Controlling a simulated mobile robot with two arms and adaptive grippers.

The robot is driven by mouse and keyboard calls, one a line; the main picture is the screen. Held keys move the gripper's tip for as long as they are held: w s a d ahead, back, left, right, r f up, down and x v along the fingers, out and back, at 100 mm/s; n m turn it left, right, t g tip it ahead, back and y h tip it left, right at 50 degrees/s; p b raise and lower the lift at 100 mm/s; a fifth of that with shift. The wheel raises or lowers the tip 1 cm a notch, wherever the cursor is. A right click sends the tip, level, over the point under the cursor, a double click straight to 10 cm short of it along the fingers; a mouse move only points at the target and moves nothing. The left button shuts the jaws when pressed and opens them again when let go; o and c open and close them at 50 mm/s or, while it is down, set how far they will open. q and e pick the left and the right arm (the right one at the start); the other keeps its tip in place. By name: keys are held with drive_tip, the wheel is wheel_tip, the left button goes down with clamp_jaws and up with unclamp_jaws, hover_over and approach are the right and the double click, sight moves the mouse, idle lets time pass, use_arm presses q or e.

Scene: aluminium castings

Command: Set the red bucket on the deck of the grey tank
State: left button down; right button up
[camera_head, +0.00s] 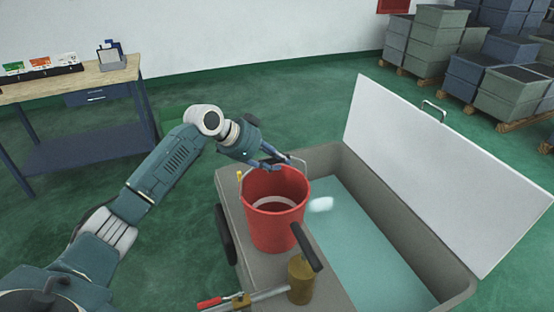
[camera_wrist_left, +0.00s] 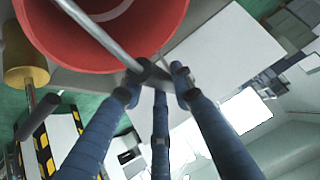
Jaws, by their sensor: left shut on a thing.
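The red bucket (camera_head: 274,215) is upright at the deck (camera_head: 252,258) of the grey tank (camera_head: 335,157). I cannot tell whether its base touches the deck or hangs just above it. My left gripper (camera_head: 278,162) is shut on the bucket's metal handle at the rim's far side. In the left wrist view the gripper's fingers (camera_wrist_left: 160,80) close around the handle bar, with the bucket (camera_wrist_left: 110,30) just beyond. The tank holds pale green liquid with a white patch on it. My right gripper is not in view.
The tank's white lid (camera_head: 440,165) stands open on the right. A brass cylinder with a dark lever (camera_head: 301,280) and a red-handled clamp (camera_head: 220,301) sit at the deck's near end. A workbench (camera_head: 70,82) stands left; stacked crates (camera_head: 470,70) stand at the back right.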

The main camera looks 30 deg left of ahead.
use_arm(q)
drive_tip(key=c, duration=1.9)
unclamp_jaws()
drive_tip(key=shift+f, duration=0.15)
drive_tip(key=o, duration=0.5)
drive_tip(key=shift+r, duration=0.2)
drive_tip(key=b+v, duration=0.2)
drive_tip(key=v, duration=1)
